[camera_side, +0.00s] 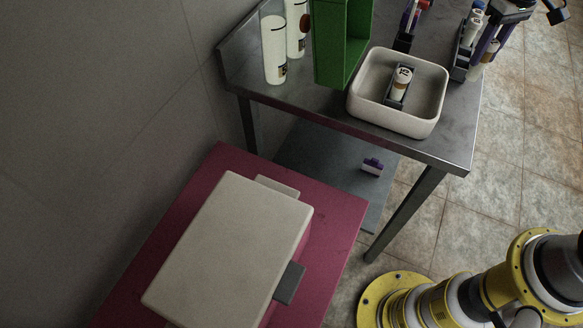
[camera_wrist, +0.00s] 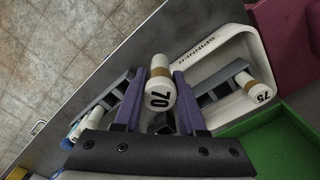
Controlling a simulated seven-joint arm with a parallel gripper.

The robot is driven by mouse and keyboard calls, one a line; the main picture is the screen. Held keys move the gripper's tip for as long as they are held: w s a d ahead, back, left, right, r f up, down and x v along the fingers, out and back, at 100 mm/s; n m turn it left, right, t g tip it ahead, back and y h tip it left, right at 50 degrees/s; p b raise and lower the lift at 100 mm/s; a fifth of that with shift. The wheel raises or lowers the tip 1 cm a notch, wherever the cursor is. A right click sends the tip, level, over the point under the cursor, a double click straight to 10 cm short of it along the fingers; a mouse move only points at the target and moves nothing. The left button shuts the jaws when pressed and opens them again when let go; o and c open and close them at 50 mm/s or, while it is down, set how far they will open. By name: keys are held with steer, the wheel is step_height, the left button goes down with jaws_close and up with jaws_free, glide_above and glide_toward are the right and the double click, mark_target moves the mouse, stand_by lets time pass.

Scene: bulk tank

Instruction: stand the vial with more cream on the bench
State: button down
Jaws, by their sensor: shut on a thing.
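My gripper (camera_wrist: 162,98) has purple fingers and is shut on a white vial (camera_wrist: 160,72) with a brown band and the number 70. In the side view my gripper (camera_side: 485,50) is at the bench's right end, beside a dark rack (camera_side: 463,62). I cannot tell whether the held vial is clear of the rack. A second vial (camera_side: 402,80), numbered 75 in the wrist view (camera_wrist: 259,91), lies in a dark holder inside the white tray marked SPINNER (camera_side: 430,112). The cream levels cannot be read. The steel bench (camera_side: 310,103) carries these things.
A green open box (camera_side: 328,45) and white bottles (camera_side: 274,52) stand on the bench's left part. Another dark holder (camera_side: 404,40) stands behind the tray. A purple-and-white item (camera_side: 372,166) lies on the lower shelf. A pale box (camera_side: 225,245) sits on the magenta table (camera_side: 335,240).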

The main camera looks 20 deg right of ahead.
step_height(320, 180, up, 5)
steer(key=shift+r, duration=0.15)
steer(key=s+a+n, duration=0.2)
steer(key=a+n, duration=1.1)
steer(key=a, duration=0.6)
steer(key=s+a+n, duration=0.5)
steer(key=a+n, duration=0.2)
steer(key=a, duration=0.1)
steer(key=s+a+n, duration=0.5)
steer(key=a+n, duration=0.2)
steer(key=a, duration=0.1)
step_height(320, 180, down, 14)
steer(key=f, duration=0.1)
steer(key=shift+w+a+f, duration=1.65)
steer(key=shift+f, duration=0.4)
steer(key=shift+w+a+f, duration=1.6)
steer(key=shift+w+f, duration=0.1)
steer(key=shift+f, duration=0.35)
steer(key=shift+w+a+f, duration=1.65)
steer(key=shift+f, duration=0.4)
